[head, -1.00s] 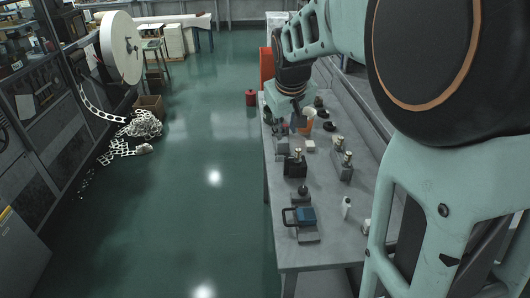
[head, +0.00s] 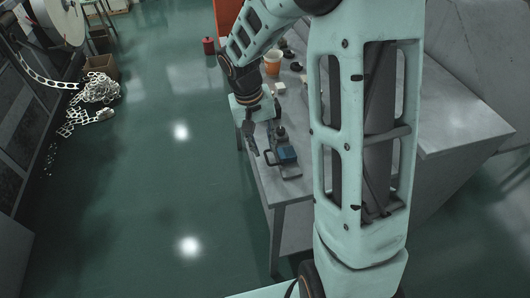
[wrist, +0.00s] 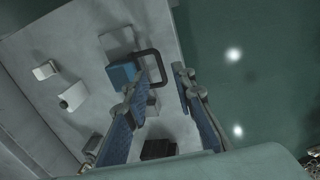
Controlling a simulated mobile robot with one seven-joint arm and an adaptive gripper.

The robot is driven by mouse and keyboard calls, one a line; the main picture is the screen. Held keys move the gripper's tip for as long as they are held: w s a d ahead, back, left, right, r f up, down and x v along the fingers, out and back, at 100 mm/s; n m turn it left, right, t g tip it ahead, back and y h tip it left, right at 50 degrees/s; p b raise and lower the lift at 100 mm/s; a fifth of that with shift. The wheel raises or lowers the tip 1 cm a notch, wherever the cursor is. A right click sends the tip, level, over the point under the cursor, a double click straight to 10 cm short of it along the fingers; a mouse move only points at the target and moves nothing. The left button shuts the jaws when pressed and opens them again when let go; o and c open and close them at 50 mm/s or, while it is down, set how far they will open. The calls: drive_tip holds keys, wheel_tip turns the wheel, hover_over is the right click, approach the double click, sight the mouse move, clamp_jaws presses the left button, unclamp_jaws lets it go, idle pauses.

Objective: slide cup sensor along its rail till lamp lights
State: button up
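A blue box (head: 284,153) with a black U-shaped bar (head: 270,158) sits on a grey base near the table's front end. It also shows in the wrist view as the blue box (wrist: 122,74) with the black loop (wrist: 160,65) beside the fingertips. I cannot tell for sure whether this is the cup sensor, and no rail or lit lamp can be made out. My gripper (head: 258,145) points down close to this unit. In the wrist view my gripper (wrist: 161,78) has its two fingers apart, with nothing seen held between them. Contact with the bar cannot be told.
The grey table (head: 290,188) ends just in front of the unit, with green floor (head: 150,190) beyond its left edge. An orange cup (head: 273,62) stands farther back. In the wrist view, small light blocks (wrist: 74,95) lie left of the blue box. My arm hides part of the table.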

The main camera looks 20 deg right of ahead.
sight(267, 159)
drive_tip(key=shift+d+f, duration=0.2)
drive_tip(key=shift+f, duration=0.8)
drive_tip(key=shift+d+f, duration=0.15)
drive_tip(key=shift+f, duration=0.85)
drive_tip(key=shift+c, duration=0.7)
clamp_jaws()
